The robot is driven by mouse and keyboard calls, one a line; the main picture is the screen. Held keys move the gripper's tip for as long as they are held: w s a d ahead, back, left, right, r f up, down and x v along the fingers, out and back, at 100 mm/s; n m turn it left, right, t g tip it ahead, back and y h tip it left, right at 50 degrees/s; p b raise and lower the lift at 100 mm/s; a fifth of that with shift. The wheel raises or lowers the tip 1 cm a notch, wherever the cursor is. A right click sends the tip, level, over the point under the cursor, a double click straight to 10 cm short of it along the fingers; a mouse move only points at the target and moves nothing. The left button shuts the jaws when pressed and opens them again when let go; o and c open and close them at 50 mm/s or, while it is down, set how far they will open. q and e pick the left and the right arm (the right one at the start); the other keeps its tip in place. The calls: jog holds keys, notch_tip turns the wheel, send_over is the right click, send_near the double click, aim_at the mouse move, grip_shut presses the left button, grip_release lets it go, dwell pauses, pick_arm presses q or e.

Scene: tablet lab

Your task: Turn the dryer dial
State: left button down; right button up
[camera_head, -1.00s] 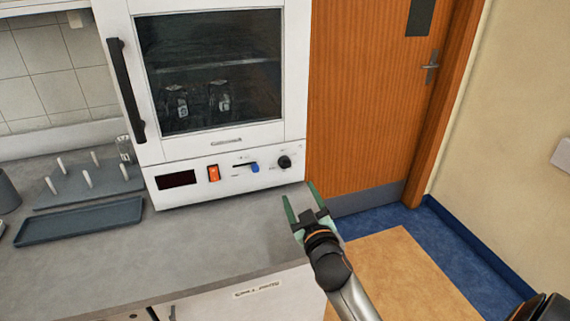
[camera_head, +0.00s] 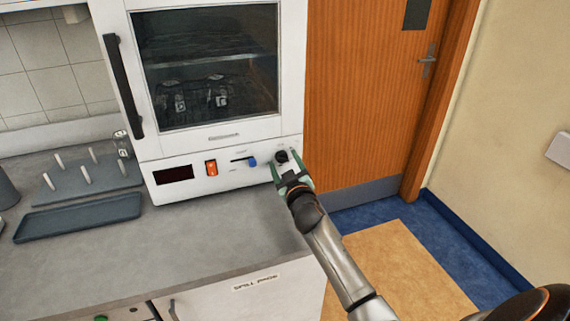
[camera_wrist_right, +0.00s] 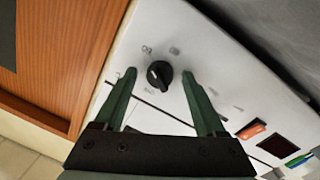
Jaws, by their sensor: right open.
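The dryer (camera_head: 230,140) is a white cabinet with a dark window, standing on the grey counter. Its black round dial (camera_head: 281,156) is at the right end of the front panel. In the right wrist view the fingertips (camera_wrist_right: 158,74) flank the dial with gaps on both sides; contact is not visible. My left gripper is not in view.
A red-orange switch (camera_head: 211,168), a blue slider knob (camera_head: 252,161) and a dark display (camera_head: 174,174) are left of the dial. A peg rack (camera_head: 90,182) and a grey tray (camera_head: 78,218) lie on the counter's left. A wooden door (camera_head: 360,90) stands right of the dryer.

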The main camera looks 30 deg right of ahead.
grip_shut()
dwell(0.6)
